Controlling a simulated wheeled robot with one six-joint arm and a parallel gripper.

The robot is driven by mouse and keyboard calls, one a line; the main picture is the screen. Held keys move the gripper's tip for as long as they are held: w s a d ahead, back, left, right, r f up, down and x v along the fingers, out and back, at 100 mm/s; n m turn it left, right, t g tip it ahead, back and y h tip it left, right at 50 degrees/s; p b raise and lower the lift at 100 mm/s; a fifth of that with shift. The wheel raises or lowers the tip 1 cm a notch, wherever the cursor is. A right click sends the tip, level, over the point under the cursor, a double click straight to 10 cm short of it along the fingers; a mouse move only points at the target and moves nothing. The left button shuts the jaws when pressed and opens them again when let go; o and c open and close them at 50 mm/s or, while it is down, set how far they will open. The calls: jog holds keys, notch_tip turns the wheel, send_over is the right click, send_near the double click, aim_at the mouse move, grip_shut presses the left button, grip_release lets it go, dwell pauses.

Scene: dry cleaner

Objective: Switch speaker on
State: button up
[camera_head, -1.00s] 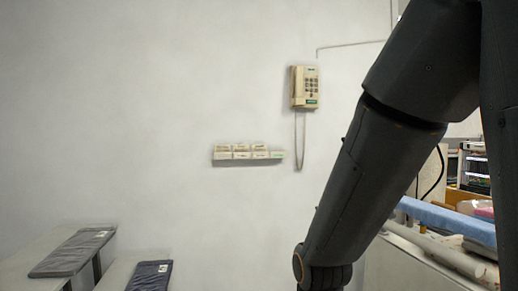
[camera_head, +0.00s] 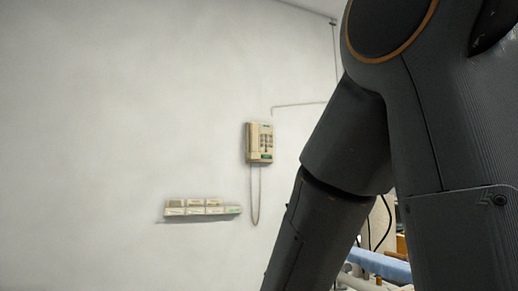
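No speaker can be made out in the head view. A beige wall telephone (camera_head: 259,143) with a keypad and a hanging cord is on the pale wall, left of my arm. Below it and to the left, a small wall shelf (camera_head: 202,209) carries several small pale boxes or cards, with a greenish label at its right end. My dark arm fills the right side of the view and hides what is behind it. My gripper is out of view, below the bottom edge.
The pale wall (camera_head: 90,120) is bare on the left. A blue padded surface (camera_head: 381,265) and some cables show at the lower right, partly behind my arm. A thin conduit runs along the wall above the telephone.

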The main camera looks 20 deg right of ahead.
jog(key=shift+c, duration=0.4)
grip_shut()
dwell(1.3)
